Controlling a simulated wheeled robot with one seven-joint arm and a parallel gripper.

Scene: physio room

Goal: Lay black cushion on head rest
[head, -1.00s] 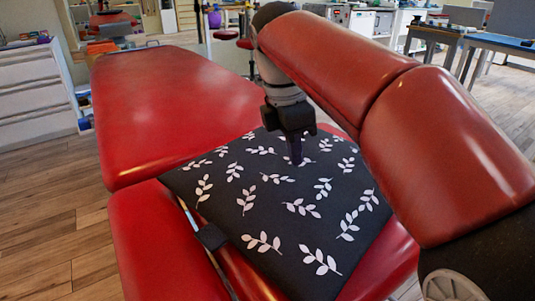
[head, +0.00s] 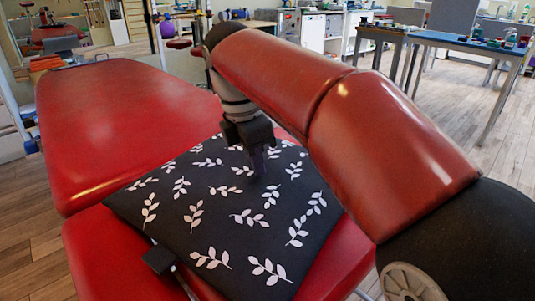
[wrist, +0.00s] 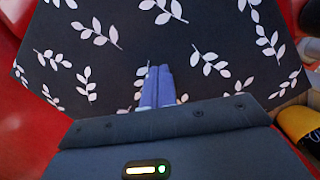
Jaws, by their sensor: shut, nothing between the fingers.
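The black cushion (head: 220,235) with white leaf prints lies nearly flat on the near red padded section (head: 100,250) of the treatment table. One edge reaches the gap before the longer far section. I cannot tell for sure which section is the head rest. My gripper (head: 258,172) points down over the far half of the cushion, its fingers together and empty. In the wrist view the fingers (wrist: 158,84) show closed in front of the cushion (wrist: 135,62). Whether the tips touch the fabric cannot be told. My arm hides the cushion's right far side.
The long red far section (head: 130,110) of the table is bare. A dark bracket (head: 158,259) sticks out at the cushion's left near edge. A blue-topped table (head: 450,40) with small items stands at the far right. Open wood floor lies between.

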